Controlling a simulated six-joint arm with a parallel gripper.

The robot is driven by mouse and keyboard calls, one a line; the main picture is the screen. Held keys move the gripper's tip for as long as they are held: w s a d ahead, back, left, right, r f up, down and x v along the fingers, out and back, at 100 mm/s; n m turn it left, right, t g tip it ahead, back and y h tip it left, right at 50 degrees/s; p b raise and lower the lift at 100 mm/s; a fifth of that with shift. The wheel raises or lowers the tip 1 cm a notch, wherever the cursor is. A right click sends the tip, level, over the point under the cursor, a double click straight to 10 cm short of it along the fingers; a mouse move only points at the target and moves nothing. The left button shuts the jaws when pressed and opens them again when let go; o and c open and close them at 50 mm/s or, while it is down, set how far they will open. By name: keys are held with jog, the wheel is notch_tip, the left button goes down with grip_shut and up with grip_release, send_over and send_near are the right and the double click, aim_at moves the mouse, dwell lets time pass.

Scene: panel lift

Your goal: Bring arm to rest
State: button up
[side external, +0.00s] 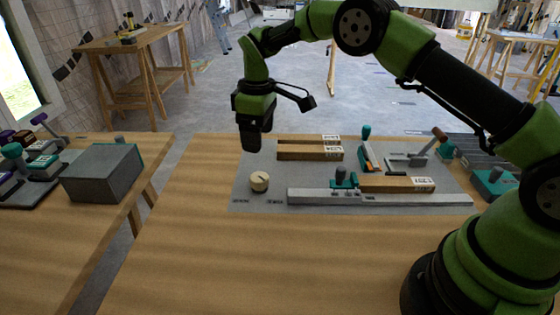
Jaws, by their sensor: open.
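My gripper (252,138) hangs from my green and black arm, pointing down, above the left back part of the grey panel (242,188) on the wooden table. It is open and empty, apart from everything on the panel, though its fingers are seen edge-on. Another labelled wooden block (395,184) lies along the grey rail (320,197), beside a teal clamp-like part (345,178).
A teal-handled lever (367,150) and a wooden-handled lever (428,148) stand at the panel's right. A second table at left holds a grey box (103,172) and several levered fixtures (34,165). The table's left front (190,260) is bare. A wooden stand (135,45) is farther back.

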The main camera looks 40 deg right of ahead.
jog(key=s+r+m+t+y, duration=0.1)
jog(key=s+r+m+t, duration=0.15)
jog(key=s+r, duration=0.5)
jog(key=s+r+m+t, duration=0.1)
jog(key=s+r+m, duration=0.25)
jog(key=r, duration=0.75)
jog(key=s+m+t, duration=0.3)
jog(key=s+m, duration=0.1)
jog(key=s, duration=1.4)
jog(key=shift+s+d+f+y, duration=0.15)
jog(key=shift+s+d+y, duration=0.1)
jog(key=shift+y, duration=0.15)
